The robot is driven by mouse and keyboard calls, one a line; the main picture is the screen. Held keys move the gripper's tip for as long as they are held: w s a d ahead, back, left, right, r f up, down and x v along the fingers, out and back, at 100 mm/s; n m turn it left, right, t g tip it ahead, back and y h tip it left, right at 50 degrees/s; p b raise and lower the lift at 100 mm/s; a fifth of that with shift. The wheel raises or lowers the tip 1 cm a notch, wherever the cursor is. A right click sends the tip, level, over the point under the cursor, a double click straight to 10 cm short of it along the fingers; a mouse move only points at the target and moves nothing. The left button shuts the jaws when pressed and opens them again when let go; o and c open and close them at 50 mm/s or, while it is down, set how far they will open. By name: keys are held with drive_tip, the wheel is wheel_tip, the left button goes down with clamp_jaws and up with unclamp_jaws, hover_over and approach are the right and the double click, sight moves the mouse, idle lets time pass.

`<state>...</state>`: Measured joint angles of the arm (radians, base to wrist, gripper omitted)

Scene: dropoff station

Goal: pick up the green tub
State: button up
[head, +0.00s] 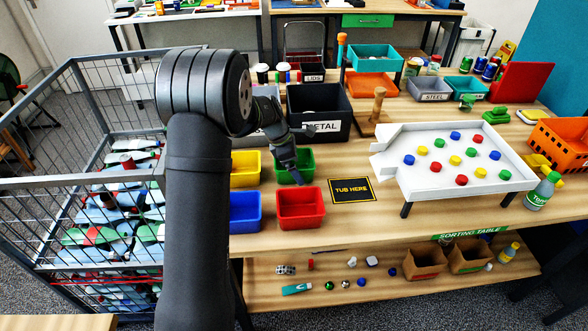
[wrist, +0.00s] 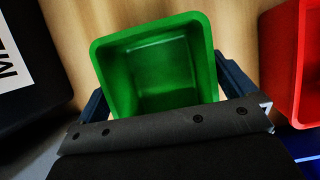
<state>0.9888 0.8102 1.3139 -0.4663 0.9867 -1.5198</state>
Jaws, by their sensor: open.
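The green tub (head: 307,163) stands upright and empty on the sorting table, behind the red tub and right of the yellow tub. My gripper (head: 290,174) is over it in the head view and hides part of it. In the wrist view the green tub (wrist: 155,70) lies between my gripper's (wrist: 160,95) two open fingers, one on each side. The near end of the tub is hidden behind the gripper body. I cannot tell whether the fingers touch its walls.
Close by are a red tub (head: 300,208), a yellow tub (head: 245,168), a blue tub (head: 244,212) and a black METAL bin (head: 319,112). A black "TUB HERE" mat (head: 352,190) lies to the right, bare. A white tray (head: 440,183) with coloured caps stands further right.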

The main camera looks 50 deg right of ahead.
drive_tip(key=shift+f, duration=0.25)
idle(0.4)
drive_tip(key=shift+c, duration=0.4)
drive_tip(key=c, duration=0.7)
